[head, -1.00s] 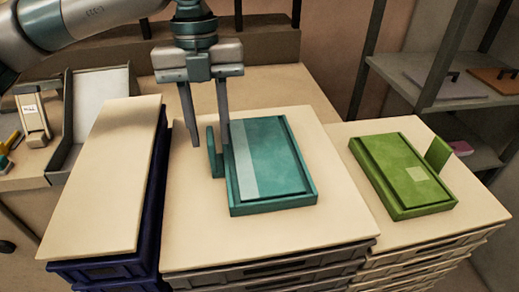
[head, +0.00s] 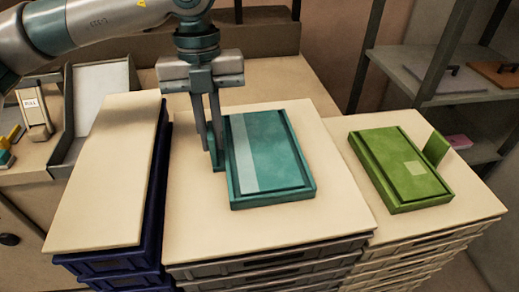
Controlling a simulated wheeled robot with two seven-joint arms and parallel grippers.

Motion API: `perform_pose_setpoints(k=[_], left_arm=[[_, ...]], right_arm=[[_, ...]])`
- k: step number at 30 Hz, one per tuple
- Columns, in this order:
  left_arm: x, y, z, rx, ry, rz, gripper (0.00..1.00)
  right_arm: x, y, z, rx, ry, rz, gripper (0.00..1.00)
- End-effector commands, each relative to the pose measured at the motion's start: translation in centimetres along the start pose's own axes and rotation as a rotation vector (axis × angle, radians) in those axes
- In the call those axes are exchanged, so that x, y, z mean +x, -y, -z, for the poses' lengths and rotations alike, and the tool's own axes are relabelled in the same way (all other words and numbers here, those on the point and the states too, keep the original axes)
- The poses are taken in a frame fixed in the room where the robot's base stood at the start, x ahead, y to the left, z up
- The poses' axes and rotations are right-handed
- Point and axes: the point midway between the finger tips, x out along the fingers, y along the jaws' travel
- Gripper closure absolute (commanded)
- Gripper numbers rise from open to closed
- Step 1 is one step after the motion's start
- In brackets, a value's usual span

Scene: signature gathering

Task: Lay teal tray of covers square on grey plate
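The teal tray (head: 275,198) lies on the pale board (head: 190,235) over the middle crate stack. It holds flat teal covers (head: 275,150) with a lighter strip along their left side. An upright teal tab (head: 216,160) stands at the tray's left edge. My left gripper (head: 211,148) points down there, its fingers close together and closed on the tab. The tray appears to rest on the board. A grey plate cannot be picked out for certain; a flat grey slab (head: 430,72) with a dark handle lies on the shelf at right. My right gripper is not in view.
A green tray (head: 405,203) with an upright tab lies on the right stack. The pale board (head: 105,190) on the blue crates at left is bare. A dark stand with a pale panel (head: 100,90) is behind it. A dark shelf post (head: 450,40) rises at right.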

Motion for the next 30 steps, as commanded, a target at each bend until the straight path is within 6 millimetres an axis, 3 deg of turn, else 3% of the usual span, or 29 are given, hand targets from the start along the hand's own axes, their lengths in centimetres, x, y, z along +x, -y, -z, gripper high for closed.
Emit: perform_pose_setpoints(k=[30], left_arm=[[-0.04,0.02,0.01,0.0,0.0,0.001,1.0]], right_arm=[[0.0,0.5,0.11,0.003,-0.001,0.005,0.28]])
